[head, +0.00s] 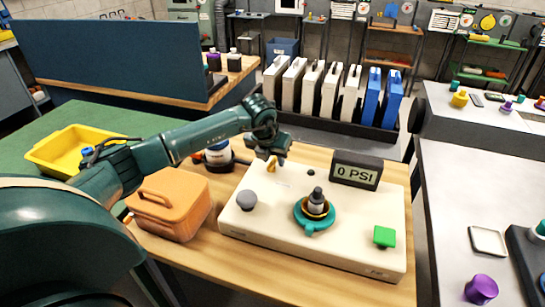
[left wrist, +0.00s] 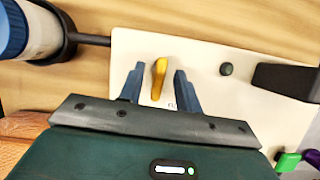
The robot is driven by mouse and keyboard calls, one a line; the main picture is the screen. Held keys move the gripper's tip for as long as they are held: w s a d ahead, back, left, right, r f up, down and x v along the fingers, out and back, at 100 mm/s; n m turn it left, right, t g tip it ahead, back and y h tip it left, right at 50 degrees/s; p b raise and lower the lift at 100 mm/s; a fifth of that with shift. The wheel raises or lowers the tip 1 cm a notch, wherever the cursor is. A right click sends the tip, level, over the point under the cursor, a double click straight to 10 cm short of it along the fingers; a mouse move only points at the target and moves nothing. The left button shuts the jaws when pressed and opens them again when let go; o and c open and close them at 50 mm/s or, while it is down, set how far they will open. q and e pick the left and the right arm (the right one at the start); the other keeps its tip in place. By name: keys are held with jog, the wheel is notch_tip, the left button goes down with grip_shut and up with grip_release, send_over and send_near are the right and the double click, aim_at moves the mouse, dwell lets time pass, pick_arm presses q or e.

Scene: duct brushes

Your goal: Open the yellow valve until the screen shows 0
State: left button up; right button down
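The yellow valve (head: 271,166) is a small lever on the back left of a cream panel (head: 262,229). The screen (head: 356,171) at the panel's back right reads "0 PSI". My left gripper (head: 270,157) is at the valve and partly covers it in the head view. In the left wrist view my left gripper (left wrist: 158,70) is open. The valve lever (left wrist: 159,79) stands between its blue fingers with a gap on each side, nearly in line with them. How far the fingertips are above the panel is hard to tell. My right gripper is in no view.
The panel also holds a grey knob (head: 246,200), a teal ring fitting (head: 315,214) with a dark plug, and a green button (head: 384,237). An orange case (head: 170,204) and a white-and-blue canister (head: 218,154) stand left of the panel. Upright binders (head: 311,92) stand behind.

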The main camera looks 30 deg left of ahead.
pick_arm(q)
jog(key=a+v, duration=0.1)
jog(key=v, duration=1.2)
jog(key=shift+d+b, duration=0.45)
jog(key=shift+d, duration=0.05)
